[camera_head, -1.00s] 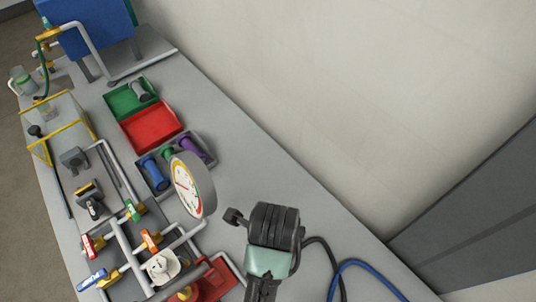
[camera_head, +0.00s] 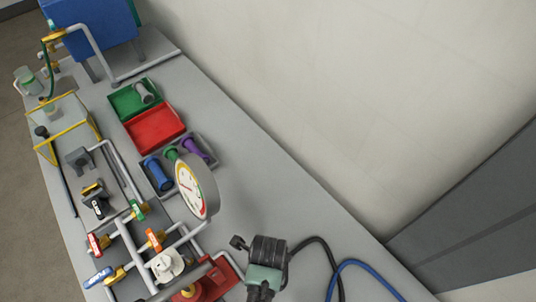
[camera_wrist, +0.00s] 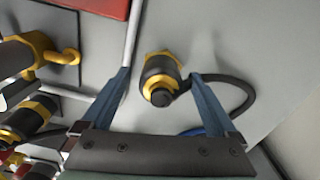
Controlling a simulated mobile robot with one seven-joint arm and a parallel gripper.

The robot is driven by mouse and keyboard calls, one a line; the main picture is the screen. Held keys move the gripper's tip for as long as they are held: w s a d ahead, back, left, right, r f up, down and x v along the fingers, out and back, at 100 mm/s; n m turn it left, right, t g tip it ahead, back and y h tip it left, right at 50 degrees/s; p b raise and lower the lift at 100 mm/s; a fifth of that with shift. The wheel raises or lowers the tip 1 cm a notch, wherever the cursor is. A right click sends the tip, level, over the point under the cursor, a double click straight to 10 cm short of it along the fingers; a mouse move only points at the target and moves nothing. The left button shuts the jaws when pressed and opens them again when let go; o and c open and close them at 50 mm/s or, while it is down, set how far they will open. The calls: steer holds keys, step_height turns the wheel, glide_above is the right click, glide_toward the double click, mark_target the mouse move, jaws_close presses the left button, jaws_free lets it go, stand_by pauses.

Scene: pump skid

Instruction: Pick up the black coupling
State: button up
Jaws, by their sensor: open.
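The black coupling (camera_wrist: 160,78), with yellow hex sections and a dark round end, shows in the wrist view between the two blue fingers of my gripper (camera_wrist: 160,74). The fingers stand open on either side, with gaps, and do not grip it. A black hose curves round to the right beside the coupling; where it joins is unclear. In the head view my gripper (camera_head: 267,251) is over the front right of the bench, and its body hides the coupling and the fingertips.
Pipes with colored valve handles (camera_head: 97,277) and a round gauge (camera_head: 191,189) stand left of my gripper. A red part (camera_head: 221,276) is close by. A blue hose (camera_head: 363,266) lies to the right. Other black-and-yellow fittings (camera_wrist: 30,118) are at left in the wrist view. Bare bench lies behind.

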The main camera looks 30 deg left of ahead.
steer(key=shift+f, duration=0.85)
jaws_close()
